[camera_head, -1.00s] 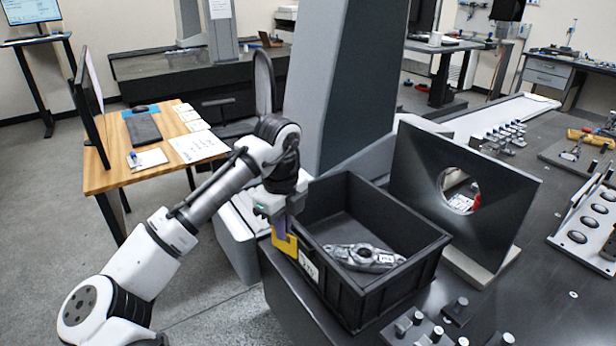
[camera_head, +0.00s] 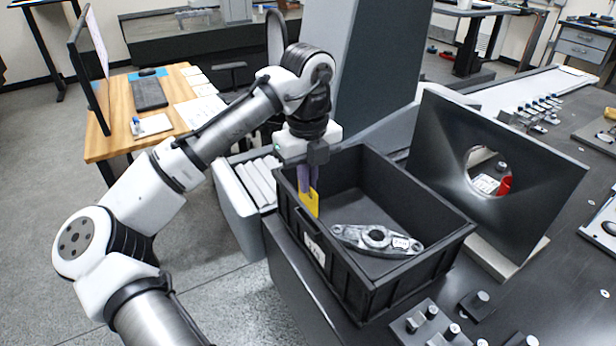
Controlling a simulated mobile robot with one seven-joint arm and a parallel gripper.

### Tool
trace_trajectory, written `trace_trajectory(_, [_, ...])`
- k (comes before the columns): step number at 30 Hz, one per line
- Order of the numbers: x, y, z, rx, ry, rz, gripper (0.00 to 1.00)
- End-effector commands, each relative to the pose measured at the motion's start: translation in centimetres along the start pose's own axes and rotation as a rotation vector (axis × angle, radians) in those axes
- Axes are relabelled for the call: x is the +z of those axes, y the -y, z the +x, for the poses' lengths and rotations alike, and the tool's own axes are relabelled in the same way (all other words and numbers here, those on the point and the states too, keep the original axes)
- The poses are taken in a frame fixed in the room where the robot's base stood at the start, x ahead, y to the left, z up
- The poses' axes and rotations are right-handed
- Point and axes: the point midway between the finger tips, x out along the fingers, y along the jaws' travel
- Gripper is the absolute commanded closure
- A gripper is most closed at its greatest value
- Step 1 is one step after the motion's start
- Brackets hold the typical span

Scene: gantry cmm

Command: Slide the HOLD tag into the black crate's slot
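The yellow HOLD tag (camera_head: 310,203) hangs below my gripper (camera_head: 308,184), whose purple fingers are closed on its upper part. The lettering on the tag is not readable. The black crate (camera_head: 372,288) stands on the dark table, and the tag is at the rim of its left wall. I cannot tell whether the tag touches the wall or is in the slot. A white label (camera_head: 314,248) is on that wall's outer face. The slot itself cannot be made out.
A grey metal casting (camera_head: 350,235) lies in the crate. A dark upright plate with a round hole (camera_head: 440,150) stands close to the crate's right. A fixture block with pegs (camera_head: 425,322) is in front. A light bin of white items (camera_head: 240,215) stands left of the crate.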

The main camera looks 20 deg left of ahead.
Motion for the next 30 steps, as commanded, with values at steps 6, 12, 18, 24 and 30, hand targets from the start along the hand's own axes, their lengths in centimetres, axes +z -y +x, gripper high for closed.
trace_trajectory(6, [0.0, 0.0, -0.1, 0.000, 0.000, 0.000, 1.00])
trace_trajectory(12, [0.0, 0.0, 0.3, -0.001, -0.001, 0.000, 1.00])
trace_trajectory(18, [0.1, 0.0, 1.2, -0.001, -0.002, 0.001, 1.00])
trace_trajectory(24, [0.1, 0.0, 1.9, 0.000, -0.002, 0.001, 1.00])
trace_trajectory(30, [0.1, 0.0, 1.9, 0.000, -0.001, 0.000, 1.00])
